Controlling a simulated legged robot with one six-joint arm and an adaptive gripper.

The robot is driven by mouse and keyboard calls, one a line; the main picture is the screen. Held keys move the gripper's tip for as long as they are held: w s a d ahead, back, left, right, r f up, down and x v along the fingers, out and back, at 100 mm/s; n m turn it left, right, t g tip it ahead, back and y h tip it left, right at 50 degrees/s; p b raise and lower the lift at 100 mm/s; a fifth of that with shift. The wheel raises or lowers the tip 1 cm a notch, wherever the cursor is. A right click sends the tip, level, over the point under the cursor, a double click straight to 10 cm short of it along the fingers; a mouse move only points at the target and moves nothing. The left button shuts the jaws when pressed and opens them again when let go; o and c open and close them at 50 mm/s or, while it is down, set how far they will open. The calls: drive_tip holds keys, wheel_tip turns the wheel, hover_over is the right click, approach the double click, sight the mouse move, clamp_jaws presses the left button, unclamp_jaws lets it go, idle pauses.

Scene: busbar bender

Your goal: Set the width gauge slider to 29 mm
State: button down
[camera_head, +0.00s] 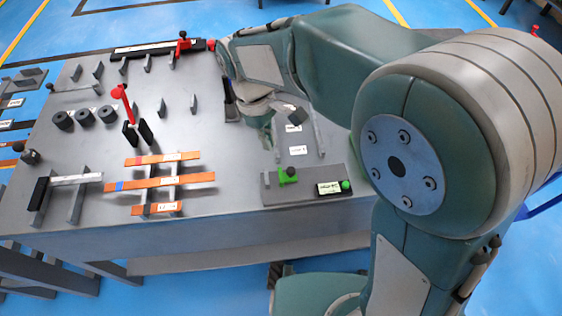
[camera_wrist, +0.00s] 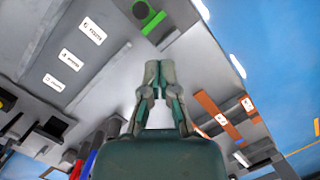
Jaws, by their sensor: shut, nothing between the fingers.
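A green slider (camera_head: 288,176) sits on a grey gauge rail at the near right edge of the table. A red slider (camera_head: 184,42) stands on a long black rail with a white scale (camera_head: 140,47) at the back. I cannot read which is the width gauge. My gripper (camera_head: 268,142) is shut and empty above the table, behind the green slider. In the wrist view its fingertips (camera_wrist: 156,66) are together, with the green slider (camera_wrist: 150,17) beyond them, apart.
Orange bars (camera_head: 158,183) lie on supports at the front middle. Black cylinders (camera_head: 84,117) and a red-handled tool (camera_head: 122,92) stand at the left. White labels (camera_head: 298,150) and a thin grey bar (camera_head: 317,132) lie near my gripper. The table middle is fairly clear.

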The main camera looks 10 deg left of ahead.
drive_tip(key=s+a+r+n+t+h, duration=0.1)
drive_tip(key=a+n+t, duration=0.1)
drive_tip(key=a+n, duration=0.35)
approach(283, 175)
drive_tip(key=f, duration=0.1)
drive_tip(key=a+f, duration=0.1)
drive_tip(key=f, duration=0.1)
drive_tip(key=a+f, duration=0.1)
drive_tip(key=shift+s+f, duration=0.15)
drive_tip(key=shift+f, duration=0.25)
drive_tip(key=shift+d+f, duration=0.2)
drive_tip(key=shift+d, duration=1)
drive_tip(key=shift+w+d+f, duration=0.1)
drive_tip(key=shift+w+d, duration=0.15)
drive_tip(key=shift+d, duration=0.45)
drive_tip(key=shift+d+f, duration=0.1)
drive_tip(key=shift+d, duration=0.5)
drive_tip(key=shift+w+a, duration=0.1)
drive_tip(key=shift+a, duration=0.05)
